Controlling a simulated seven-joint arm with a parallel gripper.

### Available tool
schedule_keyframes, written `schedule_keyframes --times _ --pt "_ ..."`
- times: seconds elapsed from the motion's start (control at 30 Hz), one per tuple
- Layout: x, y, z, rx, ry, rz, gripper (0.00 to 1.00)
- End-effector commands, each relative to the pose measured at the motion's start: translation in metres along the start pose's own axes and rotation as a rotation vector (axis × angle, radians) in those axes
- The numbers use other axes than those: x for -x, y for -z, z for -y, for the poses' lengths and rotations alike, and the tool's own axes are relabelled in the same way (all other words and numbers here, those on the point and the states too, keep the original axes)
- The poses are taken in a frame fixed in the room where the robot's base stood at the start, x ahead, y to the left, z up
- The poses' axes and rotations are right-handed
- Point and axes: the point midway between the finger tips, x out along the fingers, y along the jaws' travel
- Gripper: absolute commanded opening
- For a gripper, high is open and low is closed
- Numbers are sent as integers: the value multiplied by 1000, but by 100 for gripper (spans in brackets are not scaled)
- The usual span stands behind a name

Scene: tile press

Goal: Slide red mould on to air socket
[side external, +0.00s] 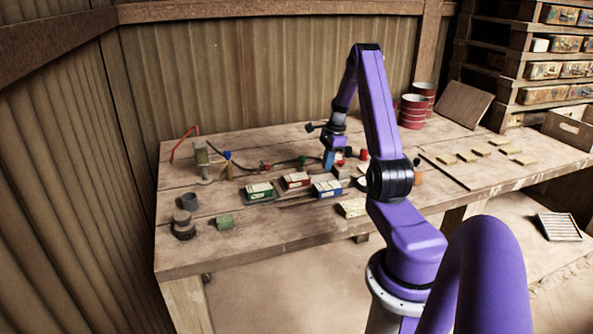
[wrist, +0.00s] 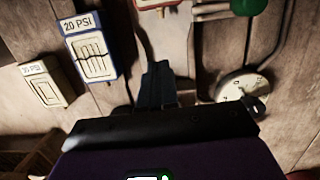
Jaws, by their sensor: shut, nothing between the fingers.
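The red mould (side external: 296,180), a small block with a pale label, lies on the workbench between a green mould (side external: 260,191) and a blue mould (side external: 327,189). In the wrist view, a red-edged piece that looks like the red mould (wrist: 156,4) is cut off at the top edge. My gripper (side external: 330,166) is low over the bench, behind the blue mould and right of the red mould. Its fingers (wrist: 157,82) are together and empty, apart from the moulds. I cannot tell for sure which fitting is the air socket.
The blue mould reads 20 PSI in the wrist view (wrist: 88,48), beside a cream mould (wrist: 47,84). A round dial gauge (wrist: 240,86) and a green knob (wrist: 248,6) stand right of my fingers. Red cans (side external: 413,111) stand at the back. The bench's front left is partly clear.

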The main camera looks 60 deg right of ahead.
Motion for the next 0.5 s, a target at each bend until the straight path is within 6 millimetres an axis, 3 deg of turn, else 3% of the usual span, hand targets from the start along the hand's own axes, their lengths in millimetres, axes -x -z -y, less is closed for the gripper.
schedule_keyframes --times 0.17,0.5 --pt "-2 2 1 -28 4 1 0" --pt "-11 -52 2 -21 2 1 0"
